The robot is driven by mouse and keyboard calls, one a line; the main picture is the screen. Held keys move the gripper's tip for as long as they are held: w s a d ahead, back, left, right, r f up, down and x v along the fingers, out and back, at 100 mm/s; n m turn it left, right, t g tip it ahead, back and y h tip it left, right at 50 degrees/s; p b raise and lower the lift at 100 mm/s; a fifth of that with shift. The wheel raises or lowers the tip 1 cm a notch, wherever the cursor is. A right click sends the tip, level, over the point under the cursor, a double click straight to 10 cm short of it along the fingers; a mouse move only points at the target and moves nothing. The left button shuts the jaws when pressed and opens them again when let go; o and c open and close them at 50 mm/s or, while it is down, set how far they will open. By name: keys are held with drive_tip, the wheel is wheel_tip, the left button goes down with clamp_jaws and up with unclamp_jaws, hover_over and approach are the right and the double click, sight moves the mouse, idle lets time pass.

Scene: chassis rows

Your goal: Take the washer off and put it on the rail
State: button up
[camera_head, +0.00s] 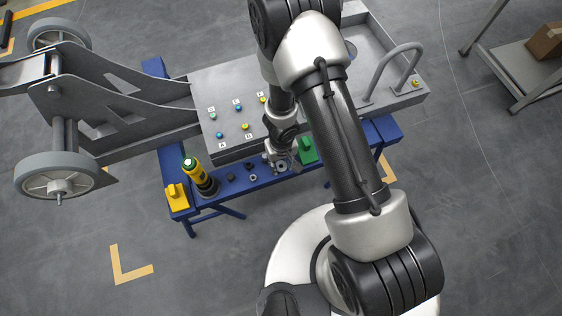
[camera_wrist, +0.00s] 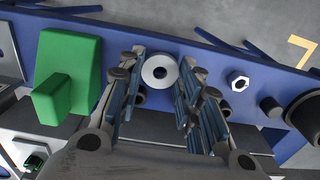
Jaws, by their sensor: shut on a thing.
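The washer (camera_wrist: 160,71) is a light grey ring with a dark centre hole. It sits between the fingertips of my gripper (camera_wrist: 158,82) in the wrist view, and the fingers are shut on it. It also shows as a small ring in the head view (camera_head: 282,167), below my gripper (camera_head: 277,160). The blue rail (camera_head: 232,187) runs along the near side of the grey chassis (camera_head: 225,92). The washer is over the rail, beside the green block; I cannot tell whether it touches the rail. The rail also shows in the wrist view (camera_wrist: 205,65).
A green block (camera_wrist: 68,70) stands on the rail beside my gripper. A hex nut (camera_wrist: 238,81) and a dark cylinder (camera_wrist: 270,105) sit on the other side. A yellow-black tool (camera_head: 197,174) and yellow block (camera_head: 177,196) stand at the rail's left. Labelled coloured studs dot the chassis.

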drive_tip(key=shift+f+b, duration=0.5)
drive_tip(key=shift+f, duration=0.05)
drive_tip(key=o, duration=1)
